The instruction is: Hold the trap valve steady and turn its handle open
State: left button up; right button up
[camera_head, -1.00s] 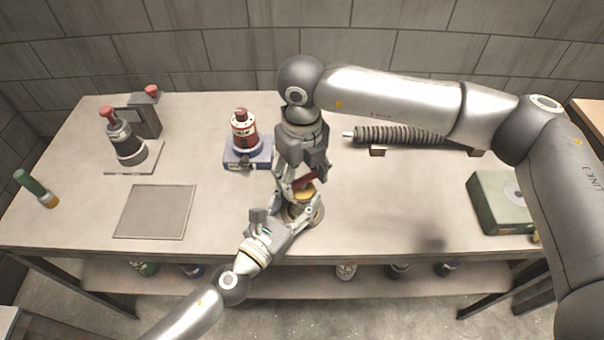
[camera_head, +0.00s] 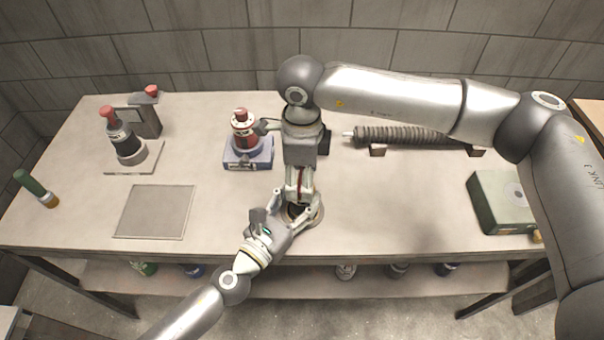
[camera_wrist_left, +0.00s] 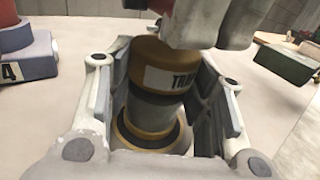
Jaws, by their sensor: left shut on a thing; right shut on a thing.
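The trap valve has a yellow cap with a label partly reading "TRA" and a grey body; it shows in the left wrist view (camera_wrist_left: 165,72). In the head view only its round base (camera_head: 318,214) shows clearly near the table's front edge. My left gripper (camera_head: 295,205) has its fingers on both sides of the valve body, shut on it, as the left wrist view also shows (camera_wrist_left: 158,85). My right gripper (camera_head: 300,190) reaches down from above, shut on the valve's handle (camera_head: 301,182). The handle shows as a thin red strip and is mostly hidden by the fingers.
A red bottle in a blue holder (camera_head: 248,160) stands behind left, close to my right gripper. A corrugated tube (camera_head: 400,136) lies at back right, a green box (camera_head: 500,205) at right. A flat grey plate (camera_head: 155,212) lies at left. The table between valve and green box is clear.

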jog(key=shift+n, duration=0.6)
jog(key=o, duration=1)
jog(key=shift+o, duration=0.2)
notch_tip(320, 180, up, 12)
